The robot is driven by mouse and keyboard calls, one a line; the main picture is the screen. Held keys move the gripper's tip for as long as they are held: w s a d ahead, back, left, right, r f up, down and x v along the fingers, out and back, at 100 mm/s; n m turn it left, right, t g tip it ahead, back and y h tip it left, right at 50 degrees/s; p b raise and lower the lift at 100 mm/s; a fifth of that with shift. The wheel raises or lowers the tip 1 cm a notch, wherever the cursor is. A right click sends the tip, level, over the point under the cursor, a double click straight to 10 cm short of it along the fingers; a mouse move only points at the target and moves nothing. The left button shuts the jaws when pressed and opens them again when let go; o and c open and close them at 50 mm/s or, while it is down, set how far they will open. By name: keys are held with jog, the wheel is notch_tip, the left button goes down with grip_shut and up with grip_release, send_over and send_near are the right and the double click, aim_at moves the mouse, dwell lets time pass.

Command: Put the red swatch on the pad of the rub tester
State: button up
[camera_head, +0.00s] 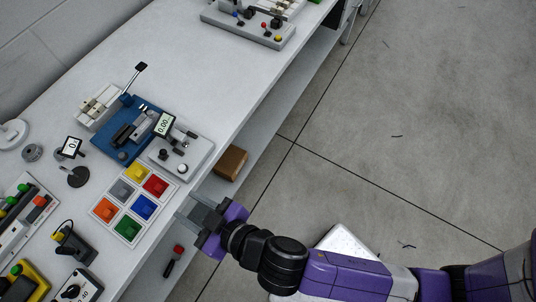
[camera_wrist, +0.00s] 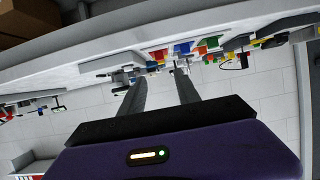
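The red swatch (camera_head: 156,185) lies in the upper right compartment of a white six-compartment tray (camera_head: 97,222) on the bench. A red piece also shows beyond my fingers in the wrist view (camera_wrist: 159,55). My gripper (camera_head: 188,208) is at the bench's front edge, just right of the tray. Its two fingers are apart with nothing between them, as the wrist view (camera_wrist: 155,78) also shows. Behind the tray stand a blue-based device (camera_head: 110,145) and a grey-based device (camera_head: 196,154) with a small display near them. I cannot tell which is the rub tester, or make out its pad.
Yellow (camera_head: 136,172), grey, blue, green and orange swatches fill the tray's other compartments. A black disc (camera_head: 78,177) and a small display stand to the left. A brown box (camera_head: 231,162) sits on the shelf below the bench. Bare bench top extends beyond the devices.

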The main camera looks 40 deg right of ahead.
jog(key=s+d+r+m+t+h, duration=0.1)
jog(key=s+d+r, duration=0.3)
jog(key=s+d, duration=0.5)
jog(key=s+d+r+m+t+h, duration=0.1)
jog(key=s+d+r, duration=0.4)
jog(key=s+d, duration=0.5)
jog(key=shift+s+d+m+h, duration=0.3)
jog(key=shift+s+m+h, duration=0.25)
jog(key=shift+h, duration=0.15)
jog(key=shift+o, duration=0.5)
jog(key=shift+s+d+r, duration=0.25)
jog(key=shift+r, duration=0.15)
